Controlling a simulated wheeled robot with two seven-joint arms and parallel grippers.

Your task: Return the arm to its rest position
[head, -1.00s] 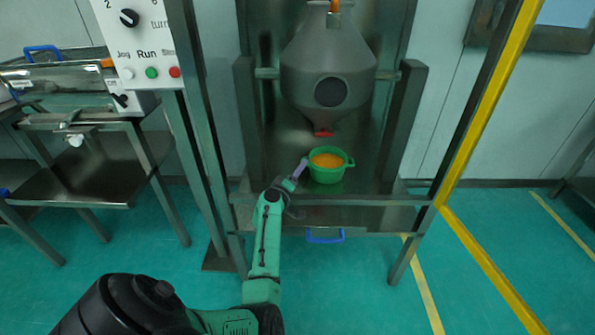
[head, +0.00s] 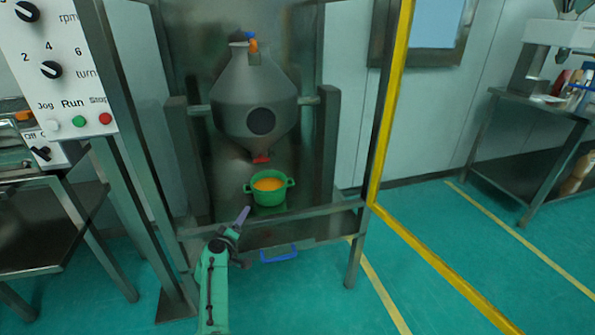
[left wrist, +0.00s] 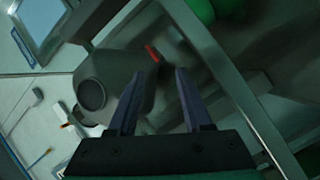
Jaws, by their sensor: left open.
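My left gripper (head: 240,220) is at the front edge of the metal stand's shelf, just left of and in front of the green pot. In the left wrist view its two fingers (left wrist: 156,100) are apart with nothing between them. The green pot (head: 270,196) holds orange material and stands upright on the shelf under the grey vessel (head: 254,92) and its red outlet (head: 261,159). The gripper is apart from the pot. A part of a green thing shows at the top edge of the left wrist view (left wrist: 203,10). My right gripper is not in view.
A control panel (head: 62,70) with knobs and buttons is on the left frame post. A blue handle (head: 279,253) is below the shelf. A yellow post (head: 391,105) stands right of the stand. A bench (head: 530,103) is at the far right. The floor between is clear.

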